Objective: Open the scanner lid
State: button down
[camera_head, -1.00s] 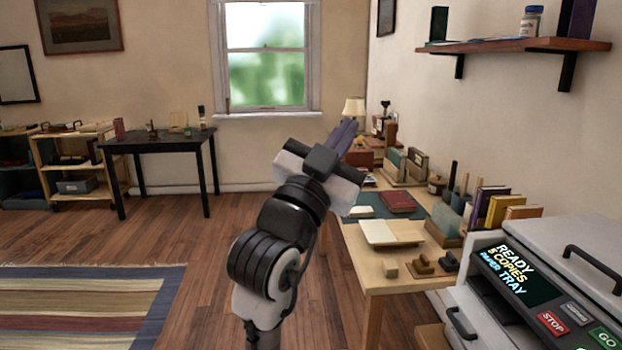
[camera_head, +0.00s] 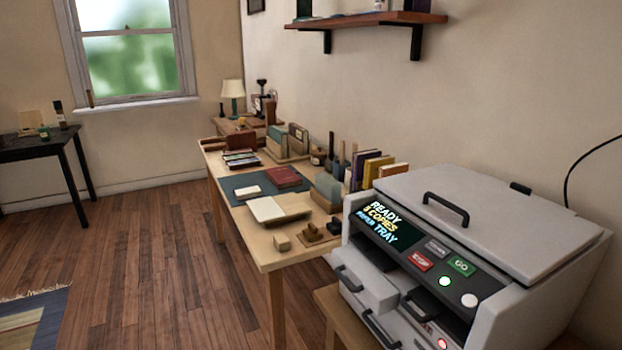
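The scanner is a grey copier machine at the right of the head view. Its flat lid (camera_head: 500,210) lies down on the body, with a black arched handle (camera_head: 446,208) on top near the front left edge. The front panel (camera_head: 415,250) has a lit screen reading "READY 5 COPIES PAPER TRAY", a red STOP button (camera_head: 420,261) and a green GO button (camera_head: 461,265). Drawers with black handles show below, one part (camera_head: 372,285) standing out from the front. My gripper and arm are out of this view.
A wooden desk (camera_head: 285,255) left of the copier holds books, a blue-green mat, an open book and small blocks. A wall shelf (camera_head: 380,19) hangs above. A black table (camera_head: 35,150) stands far left. The wooden floor (camera_head: 140,255) in front is largely clear.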

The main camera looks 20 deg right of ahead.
aim_at(527, 238)
jog(key=z, duration=0.95)
